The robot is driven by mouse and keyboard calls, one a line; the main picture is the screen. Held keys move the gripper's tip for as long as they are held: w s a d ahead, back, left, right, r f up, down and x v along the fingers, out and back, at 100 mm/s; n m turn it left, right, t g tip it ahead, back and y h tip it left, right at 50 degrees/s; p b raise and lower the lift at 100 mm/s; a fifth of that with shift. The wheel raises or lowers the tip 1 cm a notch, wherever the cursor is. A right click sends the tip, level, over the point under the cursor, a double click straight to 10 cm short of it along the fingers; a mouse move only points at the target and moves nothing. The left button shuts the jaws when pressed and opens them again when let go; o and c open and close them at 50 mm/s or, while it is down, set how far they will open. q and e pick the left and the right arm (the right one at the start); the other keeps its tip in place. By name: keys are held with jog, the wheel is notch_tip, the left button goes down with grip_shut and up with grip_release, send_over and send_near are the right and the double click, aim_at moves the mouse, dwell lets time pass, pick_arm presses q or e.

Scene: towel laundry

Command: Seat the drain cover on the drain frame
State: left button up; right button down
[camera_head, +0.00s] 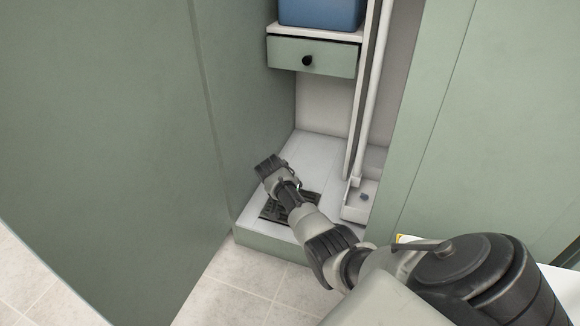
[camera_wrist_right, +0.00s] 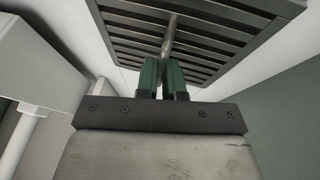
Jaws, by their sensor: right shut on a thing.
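The drain cover (camera_wrist_right: 225,25), a dark slotted grate with a thin metal bar handle, fills the top of the right wrist view. The green fingers of my right gripper (camera_wrist_right: 165,76) are shut on the bar handle. In the head view my right arm reaches into the cabinet and hides its own fingertips. A dark slotted patch (camera_head: 272,210) shows there beside and under the arm, over the pale cabinet floor. I cannot make out the drain frame apart from the cover, or whether the two touch. My left gripper is not in view.
The cabinet floor (camera_head: 315,150) is pale, with a raised green front edge (camera_head: 268,246). A drawer (camera_head: 312,57) under a blue bin (camera_head: 322,12) hangs above. A vertical white pipe (camera_head: 372,100) and an upright panel stand at right. Green walls flank the opening.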

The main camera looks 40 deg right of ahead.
jog(key=shift+f, duration=0.45)
dwell(0.5)
jog(key=c, duration=0.7)
grip_release()
jog(key=shift+f, duration=0.15)
